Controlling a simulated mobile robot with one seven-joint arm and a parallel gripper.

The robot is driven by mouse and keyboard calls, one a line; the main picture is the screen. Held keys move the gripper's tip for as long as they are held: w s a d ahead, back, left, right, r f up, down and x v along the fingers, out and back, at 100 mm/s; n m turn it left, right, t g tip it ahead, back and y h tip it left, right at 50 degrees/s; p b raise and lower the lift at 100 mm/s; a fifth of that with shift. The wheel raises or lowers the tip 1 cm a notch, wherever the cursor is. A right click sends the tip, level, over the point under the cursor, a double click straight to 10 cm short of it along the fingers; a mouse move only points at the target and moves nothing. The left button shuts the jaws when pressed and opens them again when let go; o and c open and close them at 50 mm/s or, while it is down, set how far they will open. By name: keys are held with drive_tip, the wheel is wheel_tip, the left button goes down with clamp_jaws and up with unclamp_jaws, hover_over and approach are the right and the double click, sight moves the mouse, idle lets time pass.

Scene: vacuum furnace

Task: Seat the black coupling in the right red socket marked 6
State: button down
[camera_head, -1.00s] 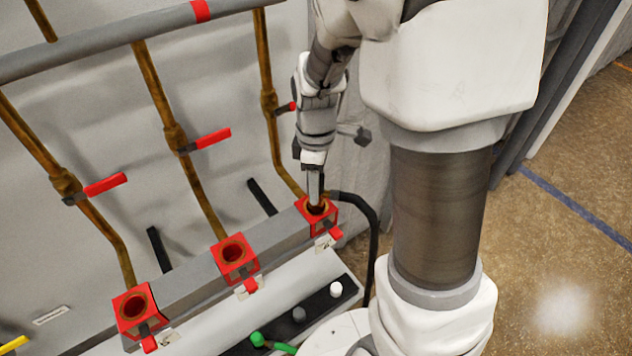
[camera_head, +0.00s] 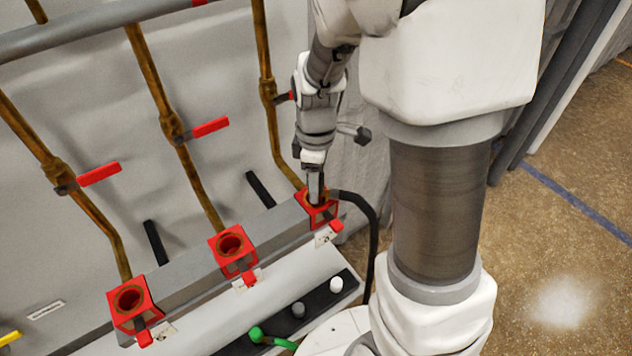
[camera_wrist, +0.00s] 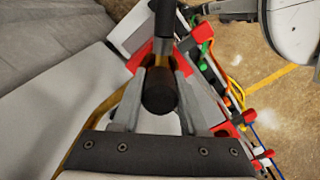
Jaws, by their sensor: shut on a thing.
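The right red socket (camera_head: 327,219) stands at the right end of the grey bar, with a small pale tag under it too small to read. My gripper (camera_head: 314,192) points down right at this socket's mouth. In the wrist view my gripper (camera_wrist: 158,100) is shut on the black coupling (camera_wrist: 160,92), a dark round cylinder between the two fingers. A black hose (camera_head: 373,228) leads from the socket area to the right and down. The coupling's lower end and the socket mouth are hidden by the fingers, so I cannot tell how deep it sits.
Two more red sockets, the middle one (camera_head: 233,245) and the left one (camera_head: 131,299), are empty. Copper pipes with red valve handles (camera_head: 211,127) rise behind. A panel with green, grey and white knobs (camera_head: 298,310) lies in front.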

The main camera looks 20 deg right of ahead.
drive_tip(key=shift+f+b, duration=0.3)
drive_tip(key=shift+c, duration=1.8)
unclamp_jaws()
wheel_tip(320, 180, up, 18)
drive_tip(key=p, duration=0.2)
drive_tip(key=shift+f+p, duration=0.25)
drive_tip(key=shift+p, duration=0.05)
drive_tip(key=s+r+m+t, duration=0.3)
drive_tip(key=s+m+t, duration=0.2)
drive_tip(key=s+m, duration=0.7)
drive_tip(key=shift+s+r+m+t, duration=0.25)
drive_tip(key=shift+s+m+t, duration=0.05)
drive_tip(key=shift+s, duration=0.65)
